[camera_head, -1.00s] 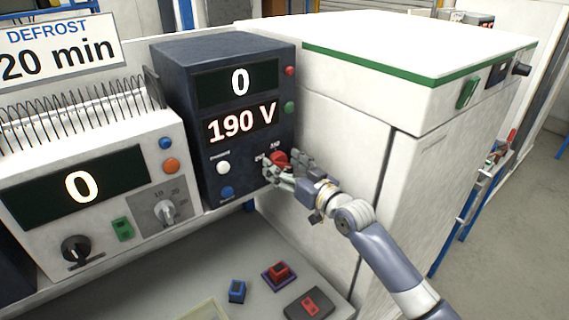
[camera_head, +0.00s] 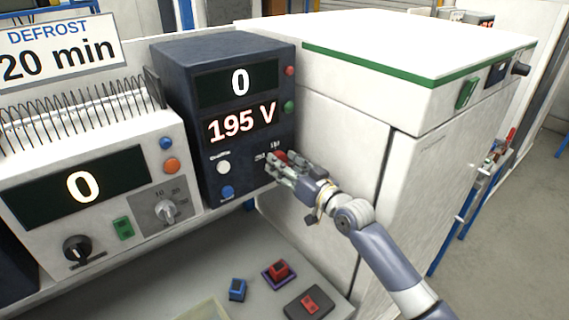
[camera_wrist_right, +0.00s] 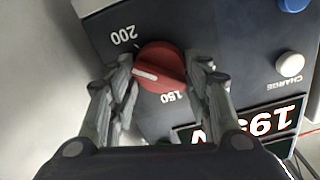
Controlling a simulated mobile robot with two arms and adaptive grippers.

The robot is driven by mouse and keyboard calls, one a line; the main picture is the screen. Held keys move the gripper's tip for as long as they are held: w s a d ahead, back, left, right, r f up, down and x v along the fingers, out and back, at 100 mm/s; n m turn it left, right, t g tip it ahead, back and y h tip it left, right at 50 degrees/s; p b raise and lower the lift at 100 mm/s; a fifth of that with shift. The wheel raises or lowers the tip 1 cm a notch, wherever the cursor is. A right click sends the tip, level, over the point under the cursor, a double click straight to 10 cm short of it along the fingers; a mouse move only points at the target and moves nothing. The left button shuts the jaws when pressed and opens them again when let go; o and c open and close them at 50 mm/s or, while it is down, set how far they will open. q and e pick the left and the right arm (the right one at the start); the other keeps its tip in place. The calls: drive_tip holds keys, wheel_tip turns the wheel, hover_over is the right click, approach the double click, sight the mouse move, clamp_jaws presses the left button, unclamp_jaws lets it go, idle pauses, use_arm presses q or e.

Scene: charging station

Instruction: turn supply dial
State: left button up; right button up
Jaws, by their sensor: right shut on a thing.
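The supply is a dark blue box (camera_head: 178,85) with two displays, the upper reading 0 and the lower reading 195 V. Its red supply dial (camera_head: 281,157) is at the lower right of the front, mostly hidden by my right gripper (camera_head: 278,169) in the head view. In the right wrist view the dial (camera_wrist_right: 161,67) shows a white pointer line, with 200 and 150 printed around it. The fingers of my right gripper (camera_wrist_right: 163,82) are closed on both sides of the dial. My left gripper is out of view.
A white charge button (camera_head: 223,167) and a blue button (camera_head: 227,192) are left of the dial. A white unit (camera_head: 100,200) with knobs stands to the left, a large white cabinet (camera_head: 320,215) to the right. Small blue (camera_head: 237,289) and red (camera_head: 278,271) blocks lie on the bench below.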

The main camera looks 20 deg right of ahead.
drive_tip(key=shift+m+p, duration=0.4)
drive_tip(key=shift+m, duration=1.4)
drive_tip(key=shift+d, duration=0.1)
drive_tip(key=o, duration=1.1)
drive_tip(key=v, duration=1.2)
